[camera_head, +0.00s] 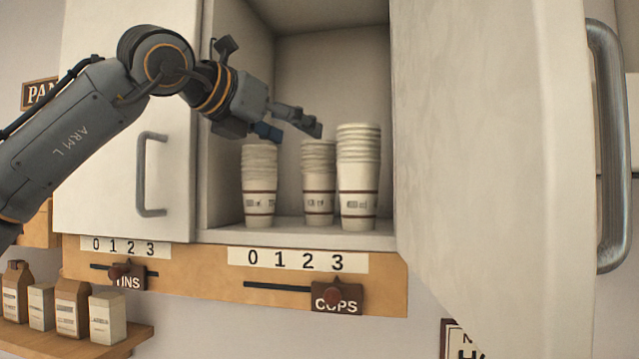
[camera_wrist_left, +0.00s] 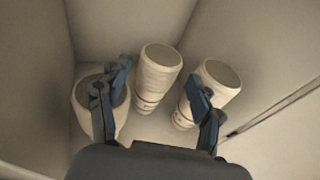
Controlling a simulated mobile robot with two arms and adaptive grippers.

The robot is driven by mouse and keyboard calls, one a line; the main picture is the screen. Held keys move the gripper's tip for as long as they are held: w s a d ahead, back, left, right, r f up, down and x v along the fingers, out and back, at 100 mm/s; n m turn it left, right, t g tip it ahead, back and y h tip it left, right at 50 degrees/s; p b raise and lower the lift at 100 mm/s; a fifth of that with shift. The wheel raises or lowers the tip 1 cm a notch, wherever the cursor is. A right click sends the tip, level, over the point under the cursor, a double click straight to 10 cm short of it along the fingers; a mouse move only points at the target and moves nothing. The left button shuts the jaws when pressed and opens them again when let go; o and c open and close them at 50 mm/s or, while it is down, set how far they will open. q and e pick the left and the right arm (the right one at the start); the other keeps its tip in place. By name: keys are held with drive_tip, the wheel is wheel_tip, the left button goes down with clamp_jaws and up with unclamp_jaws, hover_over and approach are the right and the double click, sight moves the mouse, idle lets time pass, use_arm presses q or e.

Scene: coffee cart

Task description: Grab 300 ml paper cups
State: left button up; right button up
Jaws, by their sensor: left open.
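Three stacks of white paper cups with brown bands stand on the shelf of an open cabinet: a left stack (camera_head: 259,188), a middle stack (camera_head: 319,183) and a taller, wider right stack (camera_head: 358,178). The print on the cups is too small to read. My left gripper (camera_head: 290,130) is open and empty, above the stacks near their tops. The left wrist view shows the three stacks from above, one of them (camera_wrist_left: 158,75) between my open fingers (camera_wrist_left: 158,88). I cannot tell which head-view stack that is. My right gripper is not in view.
The cabinet's open door (camera_head: 480,130) stands to the right, with a long metal handle (camera_head: 608,145). A closed door (camera_head: 125,180) is at left. Below are sliders marked 0 to 3, one labelled CUPS (camera_head: 337,299). Cartons (camera_head: 72,308) stand on a lower-left shelf (camera_head: 80,347).

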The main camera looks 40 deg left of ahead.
sight(311, 141)
use_arm(q)
drive_tip(key=p+x, duration=0.3)
drive_tip(key=x, duration=0.2)
drive_tip(key=shift+w+d, duration=0.1)
drive_tip(key=shift+w+f, duration=0.1)
drive_tip(key=shift+c, duration=0.4)
drive_tip(key=shift+s, duration=0.25)
drive_tip(key=c, duration=1.1)
drive_tip(key=shift+w, duration=0.1)
drive_tip(key=shift+c, duration=0.5)
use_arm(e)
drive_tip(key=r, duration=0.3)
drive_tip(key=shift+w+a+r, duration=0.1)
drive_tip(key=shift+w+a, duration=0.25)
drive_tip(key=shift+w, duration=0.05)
